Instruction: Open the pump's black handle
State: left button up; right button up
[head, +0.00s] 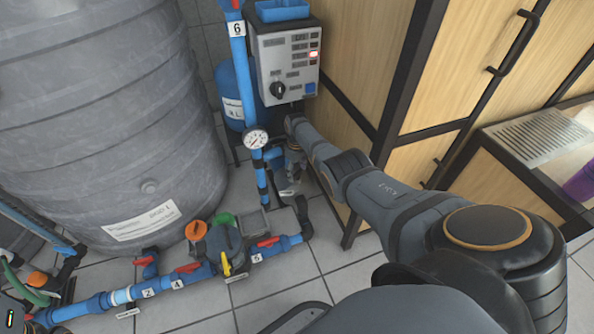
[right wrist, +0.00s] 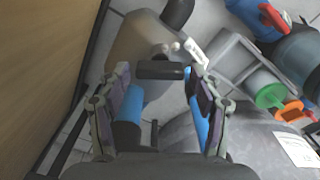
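In the right wrist view a short black handle (right wrist: 161,70) lies crosswise just beyond my right gripper (right wrist: 160,76), between the tips of its two fingers. The fingers are apart, with a gap at each end of the handle, and I see no clear contact. A grey-beige pump body (right wrist: 132,48) is behind the handle. In the head view my right arm reaches in from the lower right, and its gripper (head: 291,163) is low beside the blue vertical pipe, below the control box. The handle is too small or hidden to make out there. My left gripper is not in view.
A control box (head: 288,60) with a black knob (head: 278,90) hangs above. A pressure gauge (head: 256,139) is on the blue pipe. A large grey tank (head: 100,110) stands left. Wooden cabinets (head: 460,65) stand right. Blue pipes with red-handled valves (head: 188,268) run along the floor.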

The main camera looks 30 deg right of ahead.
aim_at(297, 172)
jog(key=shift+o, duration=0.2)
jog(key=shift+r, duration=3.75)
